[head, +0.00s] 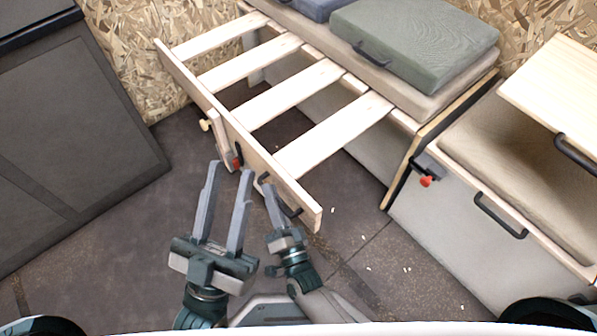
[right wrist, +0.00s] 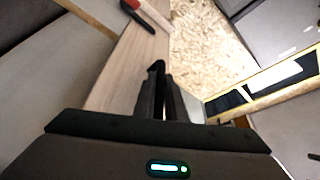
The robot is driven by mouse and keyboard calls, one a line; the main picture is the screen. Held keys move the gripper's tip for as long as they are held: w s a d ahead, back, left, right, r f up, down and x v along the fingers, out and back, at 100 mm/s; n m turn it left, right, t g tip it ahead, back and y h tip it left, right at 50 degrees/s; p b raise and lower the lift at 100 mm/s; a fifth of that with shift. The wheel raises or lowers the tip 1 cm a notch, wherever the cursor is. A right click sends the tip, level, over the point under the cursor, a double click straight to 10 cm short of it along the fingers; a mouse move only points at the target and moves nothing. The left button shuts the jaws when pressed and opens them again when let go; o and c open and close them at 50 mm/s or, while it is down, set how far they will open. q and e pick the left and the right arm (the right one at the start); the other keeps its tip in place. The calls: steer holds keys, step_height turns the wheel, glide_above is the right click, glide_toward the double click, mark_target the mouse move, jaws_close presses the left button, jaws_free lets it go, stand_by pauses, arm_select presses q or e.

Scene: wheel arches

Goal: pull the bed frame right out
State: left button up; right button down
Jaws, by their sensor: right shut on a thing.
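The bed frame is a pale wooden slatted frame (head: 258,152) extending out from the bench, with gaps of floor showing between its slats. A dark handle (head: 294,211) sits on its front rail near the right end. My right gripper (head: 271,188) is shut on this handle. In the right wrist view its fingers (right wrist: 160,95) meet the dark handle (right wrist: 157,67) beside the wooden rail. My left gripper (head: 231,168) is open and empty, its fingers apart, in front of the rail.
A green-grey cushion (head: 415,42) lies on the bench behind the frame. A grey cabinet (head: 465,215) with a handle and a red-knobbed catch (head: 426,181) stands right. A dark panel (head: 65,140) leans at left. The dark floor in front is mostly clear, with small pale scraps.

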arm_select(q)
steer(key=shift+d+f, duration=0.15)
arm_select(e)
steer(key=s+a, duration=0.1)
steer(key=a, duration=0.1)
steer(key=s+a, duration=0.2)
steer(key=shift+s+a+f, duration=0.1)
steer(key=shift+s+a, duration=0.15)
steer(key=shift+s, duration=0.05)
steer(key=c, duration=2.1)
jaws_free()
arm_select(q)
steer(key=shift+s, duration=0.1)
